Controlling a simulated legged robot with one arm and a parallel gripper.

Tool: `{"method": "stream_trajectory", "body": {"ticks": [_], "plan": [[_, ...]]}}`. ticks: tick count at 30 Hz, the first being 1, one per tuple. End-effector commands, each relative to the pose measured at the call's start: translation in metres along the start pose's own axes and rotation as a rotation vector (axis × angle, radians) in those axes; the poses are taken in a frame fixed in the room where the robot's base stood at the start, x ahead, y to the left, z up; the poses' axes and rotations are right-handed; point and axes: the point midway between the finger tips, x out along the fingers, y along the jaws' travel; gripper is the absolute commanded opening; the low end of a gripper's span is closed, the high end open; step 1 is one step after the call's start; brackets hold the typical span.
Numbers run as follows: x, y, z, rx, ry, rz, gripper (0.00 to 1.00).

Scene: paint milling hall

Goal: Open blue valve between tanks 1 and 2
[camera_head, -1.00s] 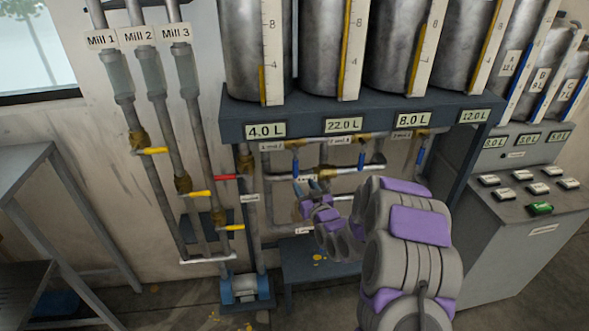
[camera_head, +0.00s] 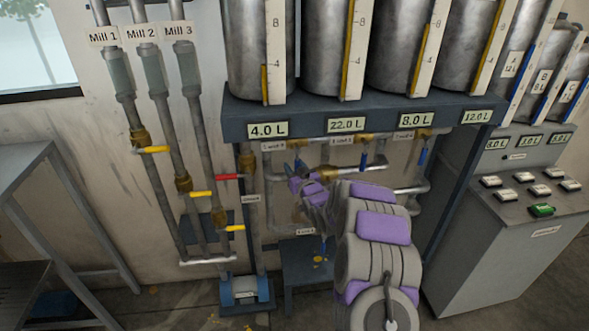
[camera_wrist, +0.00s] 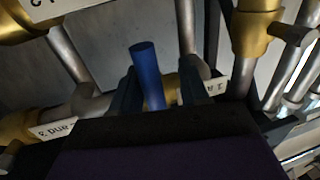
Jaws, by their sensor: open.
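The label "1 and 2" (camera_head: 273,146) is on the upper pipe below tanks 1 (camera_head: 258,50) and 2 (camera_head: 325,50). My gripper (camera_head: 296,168) is just right of and below this label, reaching up at the pipe. In the wrist view, a blue valve handle (camera_wrist: 147,72) stands between the two dark fingers of my open gripper (camera_wrist: 160,85), closer to the left one. I cannot tell whether a finger touches it. In the head view my gripper mostly hides this handle.
Other blue handles hang near the labels "2 and 3" (camera_head: 363,158) and "3 and 4" (camera_head: 422,156). A red handle (camera_head: 229,177) and yellow handles (camera_head: 155,150) are to the left. A button console (camera_head: 515,200) stands right.

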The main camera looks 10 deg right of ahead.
Motion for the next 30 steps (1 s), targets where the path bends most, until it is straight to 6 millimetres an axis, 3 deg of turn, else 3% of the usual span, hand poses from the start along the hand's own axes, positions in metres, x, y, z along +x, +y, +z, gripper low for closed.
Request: {"method": "stream_trajectory", "body": {"ticks": [8, 22, 30], "plan": [[0.0006, 0.0008, 0.0005, 0.000, -0.001, 0.001, 0.45], [0.0013, -0.0011, 0.0009, -0.001, -0.002, -0.001, 0.00], [0.0013, -0.0007, 0.0010, -0.001, -0.002, 0.000, 0.00]]}}
